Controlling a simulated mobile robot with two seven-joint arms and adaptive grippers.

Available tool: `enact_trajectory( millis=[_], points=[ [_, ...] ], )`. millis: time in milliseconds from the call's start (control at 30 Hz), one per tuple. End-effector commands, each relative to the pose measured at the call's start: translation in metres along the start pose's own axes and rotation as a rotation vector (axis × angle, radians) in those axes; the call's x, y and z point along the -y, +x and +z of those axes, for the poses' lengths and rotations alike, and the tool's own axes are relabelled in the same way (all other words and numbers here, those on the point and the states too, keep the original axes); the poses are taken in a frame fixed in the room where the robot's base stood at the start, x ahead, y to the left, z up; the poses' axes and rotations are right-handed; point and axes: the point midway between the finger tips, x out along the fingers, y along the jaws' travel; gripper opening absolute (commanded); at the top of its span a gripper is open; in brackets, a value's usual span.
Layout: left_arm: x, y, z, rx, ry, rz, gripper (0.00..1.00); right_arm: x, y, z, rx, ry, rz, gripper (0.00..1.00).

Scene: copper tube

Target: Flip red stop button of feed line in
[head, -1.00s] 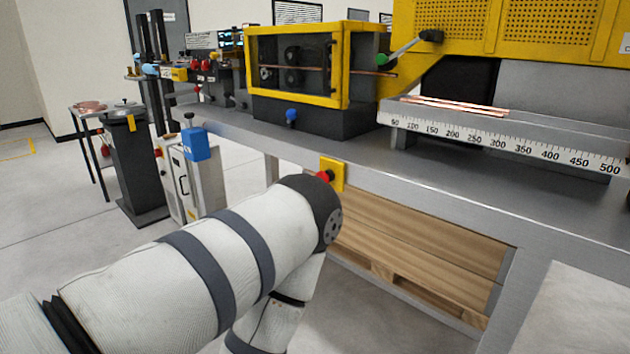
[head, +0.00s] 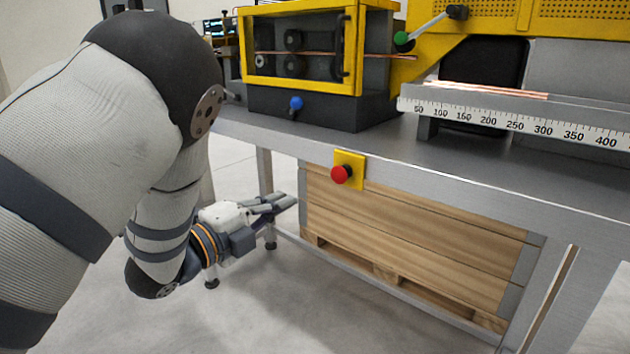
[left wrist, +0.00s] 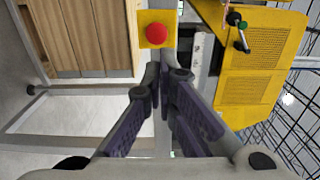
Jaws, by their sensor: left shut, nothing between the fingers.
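The red stop button (head: 340,174) sits on a yellow plate (head: 353,163) on the front edge of the metal bench. It also shows in the left wrist view (left wrist: 156,34), just beyond the fingertips. My left gripper (head: 290,201) is below and left of the button in the head view, apart from it. In the left wrist view my left gripper (left wrist: 160,72) has its fingertips together, with nothing between them, pointing toward the button. My right gripper is not in view.
The bench (head: 450,165) carries a yellow-framed machine (head: 295,60) with a blue knob, a green-tipped lever (head: 404,40) and a ruler tray with copper tubes (head: 480,91). A wooden pallet crate (head: 420,235) stands under the bench. Floor is open in front of it.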

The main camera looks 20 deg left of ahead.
Motion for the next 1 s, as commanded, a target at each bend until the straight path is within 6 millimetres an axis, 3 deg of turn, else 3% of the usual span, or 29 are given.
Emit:
enact_trajectory(
  millis=[267,700,1000],
  points=[
    [-0.001,0.011,0.000,0.001,-0.003,0.002,0.00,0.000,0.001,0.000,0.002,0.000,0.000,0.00],
    [-0.003,0.103,0.000,0.002,-0.005,0.003,0.00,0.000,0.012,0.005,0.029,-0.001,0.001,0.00],
    [-0.003,0.138,0.001,0.004,-0.006,0.004,0.00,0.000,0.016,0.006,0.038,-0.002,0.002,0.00]
  ],
)
